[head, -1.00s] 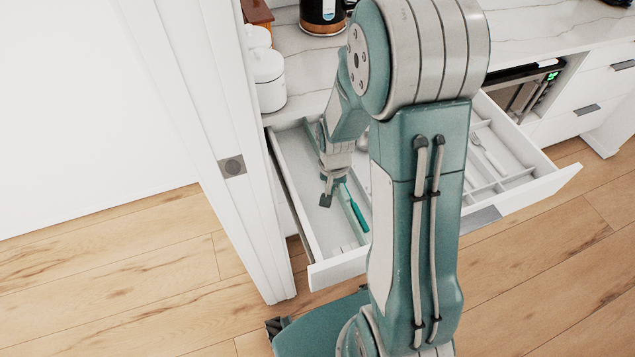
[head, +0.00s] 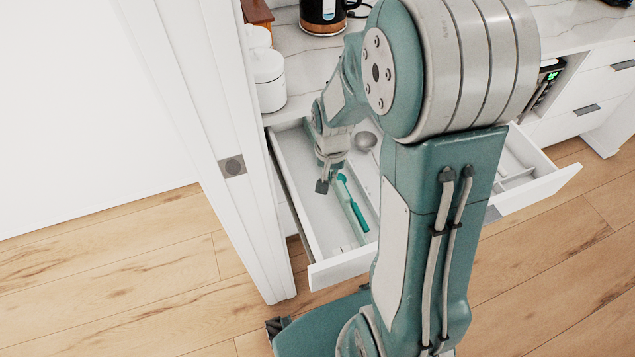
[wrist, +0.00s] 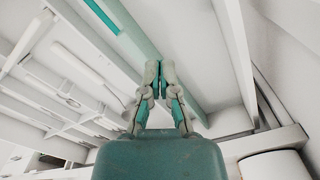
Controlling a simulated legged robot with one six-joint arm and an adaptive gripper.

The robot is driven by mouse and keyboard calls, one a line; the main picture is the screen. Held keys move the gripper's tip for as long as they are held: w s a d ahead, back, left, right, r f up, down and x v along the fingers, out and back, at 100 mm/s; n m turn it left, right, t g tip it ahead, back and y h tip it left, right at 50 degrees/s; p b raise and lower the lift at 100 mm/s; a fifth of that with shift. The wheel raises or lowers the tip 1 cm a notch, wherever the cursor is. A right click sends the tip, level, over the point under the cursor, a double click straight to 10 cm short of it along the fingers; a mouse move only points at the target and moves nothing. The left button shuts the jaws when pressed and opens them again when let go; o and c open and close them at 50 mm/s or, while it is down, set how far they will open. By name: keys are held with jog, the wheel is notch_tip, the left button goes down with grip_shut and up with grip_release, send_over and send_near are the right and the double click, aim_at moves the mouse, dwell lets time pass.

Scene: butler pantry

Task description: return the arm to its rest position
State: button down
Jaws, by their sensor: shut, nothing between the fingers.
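My gripper (wrist: 158,78) shows in the wrist view with its fingertips together and nothing between them. In the head view my gripper (head: 322,187) hangs over the left part of the open drawer (head: 310,218). A teal-handled utensil (head: 355,207) lies in a drawer compartment just right of the gripper and apart from it. Its teal part also shows at the top of the wrist view (wrist: 99,14). My upper arm hides the middle of the drawer.
A white door frame (head: 222,150) stands close on the left. White canisters (head: 269,80) and a black kettle (head: 322,14) stand on the marble counter behind the drawer. A round metal utensil (head: 365,141) lies at the drawer's back. Wood floor (head: 130,285) is clear at lower left.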

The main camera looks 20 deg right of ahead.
dwell(0.3)
jog(key=s+a+r+n+t, duration=0.2)
jog(key=s+r+n, duration=0.1)
jog(key=s+r, duration=0.4)
jog(key=s+a+r+n+t, duration=0.2)
jog(key=s+r, duration=0.5)
jog(key=r, duration=0.7)
jog(key=shift+a+r+n+t, duration=0.3)
jog(key=shift+n+t, duration=0.2)
jog(key=shift+t, duration=0.3)
jog(key=shift+s+d, duration=0.1)
